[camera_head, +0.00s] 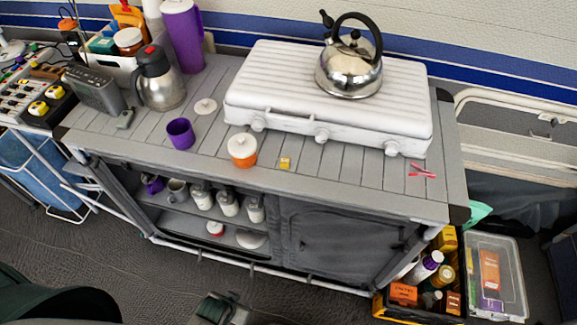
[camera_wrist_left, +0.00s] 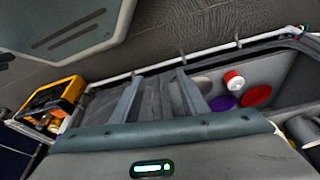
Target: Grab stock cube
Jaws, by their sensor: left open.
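The stock cube (camera_head: 285,162) is a small yellow block on the grey slatted countertop (camera_head: 330,180), near its front edge. It sits just right of an orange pot with a white lid (camera_head: 243,152) and in front of the white stove. My left gripper (camera_head: 217,307) shows at the bottom edge of the head view, low in front of the cabinet and well away from the cube. In the left wrist view its two fingers (camera_wrist_left: 158,84) are apart with nothing between them. I cannot make out the cube in that view. My right gripper is not in view.
A white stove (camera_head: 240,95) carries a steel kettle (camera_head: 349,72). A purple cup (camera_head: 180,134) and a red item (camera_head: 422,171) lie to either side of the cube. Shelves below hold several jars (camera_head: 228,203). A yellow crate (camera_head: 390,312) stands at the right on the floor.

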